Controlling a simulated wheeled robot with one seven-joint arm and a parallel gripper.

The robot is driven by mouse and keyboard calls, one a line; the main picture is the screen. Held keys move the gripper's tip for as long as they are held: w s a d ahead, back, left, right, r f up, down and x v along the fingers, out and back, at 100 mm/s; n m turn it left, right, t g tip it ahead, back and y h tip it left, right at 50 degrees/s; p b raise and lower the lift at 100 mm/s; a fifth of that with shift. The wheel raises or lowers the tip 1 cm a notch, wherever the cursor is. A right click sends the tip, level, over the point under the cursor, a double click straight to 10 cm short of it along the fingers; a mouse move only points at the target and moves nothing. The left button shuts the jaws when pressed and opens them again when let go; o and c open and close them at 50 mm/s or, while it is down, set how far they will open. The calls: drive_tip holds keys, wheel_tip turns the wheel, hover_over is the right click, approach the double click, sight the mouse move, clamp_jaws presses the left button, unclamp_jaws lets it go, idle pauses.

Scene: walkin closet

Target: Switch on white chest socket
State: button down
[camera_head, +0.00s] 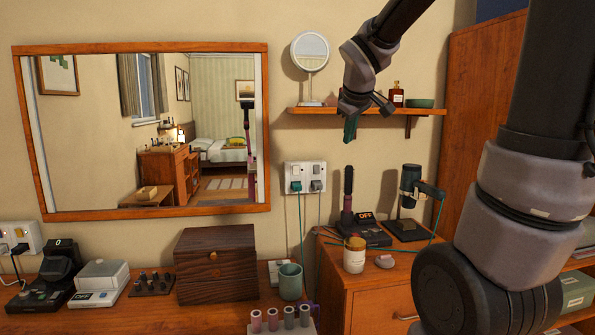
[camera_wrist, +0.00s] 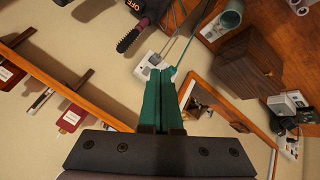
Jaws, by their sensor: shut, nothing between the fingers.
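A white double wall socket (camera_head: 305,177) with two plugs in it is on the wall above the wooden chest (camera_head: 375,290). Teal and grey cables hang from it. Its switch positions are too small to tell. My gripper (camera_head: 350,130) is in front of the shelf, above and to the right of this socket, with its teal fingers pointing down. The fingers are together and hold nothing. In the wrist view the socket (camera_wrist: 150,68) lies just beyond the fingertips (camera_wrist: 158,75), partly hidden by them and clearly apart in the head view.
Another white socket (camera_head: 18,240) is at the far left. A wooden shelf (camera_head: 350,110) holds a round mirror and a bottle. The chest carries a hairbrush device reading OFF (camera_head: 365,216), a jar (camera_head: 354,255) and a microphone-like device (camera_head: 408,190). A brown box (camera_head: 217,264) stands left.

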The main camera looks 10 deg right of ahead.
drive_tip(key=w+a+f+n, duration=0.2)
drive_tip(key=w+f+n, duration=0.1)
drive_tip(key=w, duration=0.3)
drive_tip(key=w+a+f+n+t+y, duration=0.1)
drive_tip(key=w+a+f+n, duration=0.1)
drive_tip(key=w+n, duration=0.3)
drive_tip(key=w+a+f+n, duration=0.3)
drive_tip(key=w+a+n, duration=0.1)
drive_tip(key=w, duration=0.4)
drive_tip(key=shift+a+f+y, duration=0.2)
drive_tip(key=shift+f+y, duration=0.1)
drive_tip(key=shift+f, duration=0.05)
approach(296, 174)
wheel_tip(296, 174, down, 4)
drive_tip(key=w, duration=0.3)
drive_tip(key=shift+w+d+f, duration=0.1)
drive_tip(key=shift+f, duration=0.05)
drive_tip(key=shift+w, duration=0.5)
